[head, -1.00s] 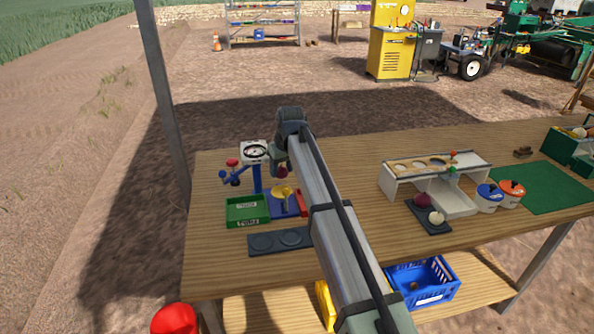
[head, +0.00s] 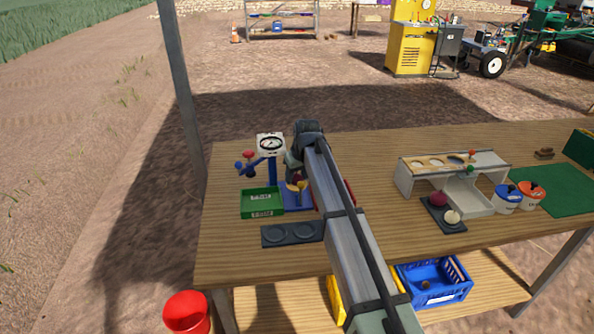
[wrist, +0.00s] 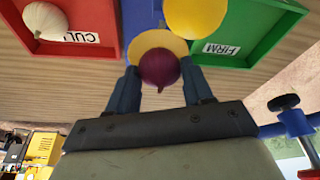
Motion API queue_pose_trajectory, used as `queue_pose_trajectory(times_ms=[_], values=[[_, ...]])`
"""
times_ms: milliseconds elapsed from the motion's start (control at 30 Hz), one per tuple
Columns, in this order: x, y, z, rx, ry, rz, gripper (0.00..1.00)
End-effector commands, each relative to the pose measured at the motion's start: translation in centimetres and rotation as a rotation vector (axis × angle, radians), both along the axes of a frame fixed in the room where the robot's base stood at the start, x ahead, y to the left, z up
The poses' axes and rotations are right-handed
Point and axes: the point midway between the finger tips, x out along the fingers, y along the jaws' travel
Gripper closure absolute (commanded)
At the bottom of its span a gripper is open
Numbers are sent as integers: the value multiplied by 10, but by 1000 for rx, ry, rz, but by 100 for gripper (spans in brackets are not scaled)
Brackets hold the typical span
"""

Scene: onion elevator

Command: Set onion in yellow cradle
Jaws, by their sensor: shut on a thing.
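My gripper (wrist: 160,72) is shut on a dark purple onion (wrist: 161,66), held between its two blue fingers. The onion also shows as a small dark spot in the head view (head: 297,177), under the gripper (head: 296,172). The yellow cradle (wrist: 150,37) shows directly behind the onion in the wrist view, partly covered by it. In the head view the yellow cradle (head: 302,185) is just below the onion, over a blue base. I cannot tell whether the onion touches the cradle. A second round yellow piece (wrist: 193,14) shows beside it.
A green tray marked FIRM (wrist: 246,38) and a red tray marked CULL (wrist: 90,19), holding a pale onion (wrist: 45,20), flank the cradle. A dial on a blue post (head: 271,145) stands close left of my gripper. A dark two-ring plate (head: 292,233) lies in front.

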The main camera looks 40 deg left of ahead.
Motion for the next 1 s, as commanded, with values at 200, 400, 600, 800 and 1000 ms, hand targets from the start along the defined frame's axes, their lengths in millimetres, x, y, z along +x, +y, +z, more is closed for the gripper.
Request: queue_pose_trajectory(times_ms=[200, 400, 600, 800, 1000], values=[[0, 0, -6, 0, 0, 0, 80], [0, 0, -6, -1, 0, 0, 80], [0, -1, -6, -1, 0, 0, 80], [0, -1, -6, -1, 0, 0, 47], [0, -1, -6, -1, 0, 0, 28]])
